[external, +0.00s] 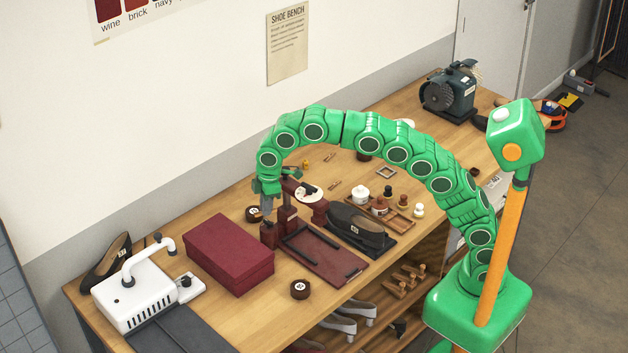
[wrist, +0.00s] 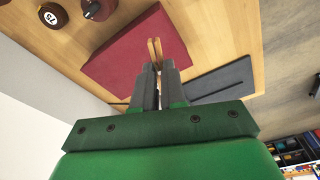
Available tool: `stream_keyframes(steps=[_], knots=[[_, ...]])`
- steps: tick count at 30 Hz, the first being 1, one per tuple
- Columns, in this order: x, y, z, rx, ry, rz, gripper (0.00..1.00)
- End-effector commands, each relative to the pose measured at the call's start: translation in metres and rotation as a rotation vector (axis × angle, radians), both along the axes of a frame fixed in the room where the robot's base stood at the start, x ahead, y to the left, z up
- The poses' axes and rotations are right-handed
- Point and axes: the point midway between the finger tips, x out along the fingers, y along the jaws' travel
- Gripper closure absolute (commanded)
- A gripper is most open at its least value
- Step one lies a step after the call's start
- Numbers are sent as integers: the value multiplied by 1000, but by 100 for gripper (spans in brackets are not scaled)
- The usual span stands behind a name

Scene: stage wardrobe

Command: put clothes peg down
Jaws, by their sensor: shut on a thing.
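My gripper (wrist: 157,72) points away from the wrist camera, its two grey fingers closed on a wooden clothes peg (wrist: 154,48). The peg's two prongs stick out past the fingertips. In the external view my gripper (external: 267,207) hangs down at the end of the green arm, beside the dark red press (external: 285,215) and behind the red box (external: 228,255). The peg is too small to make out there.
The wooden bench (external: 265,320) has bare room at its front. A dark shoe (external: 357,227), a white machine (external: 135,295) and round tins (external: 300,289) stand on it. A grey mat (wrist: 222,80) lies right of the box in the wrist view. Small jars (external: 361,194) stand further right.

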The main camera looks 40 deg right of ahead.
Motion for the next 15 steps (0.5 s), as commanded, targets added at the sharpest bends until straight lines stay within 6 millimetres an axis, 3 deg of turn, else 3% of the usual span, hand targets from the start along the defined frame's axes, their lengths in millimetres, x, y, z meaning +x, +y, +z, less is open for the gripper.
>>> stream_keyframes(steps=[9, 15], knots=[[-1, -1, -28, -3, 4, 0, 100], [2, 1, -35, -1, 1, 0, 100]])
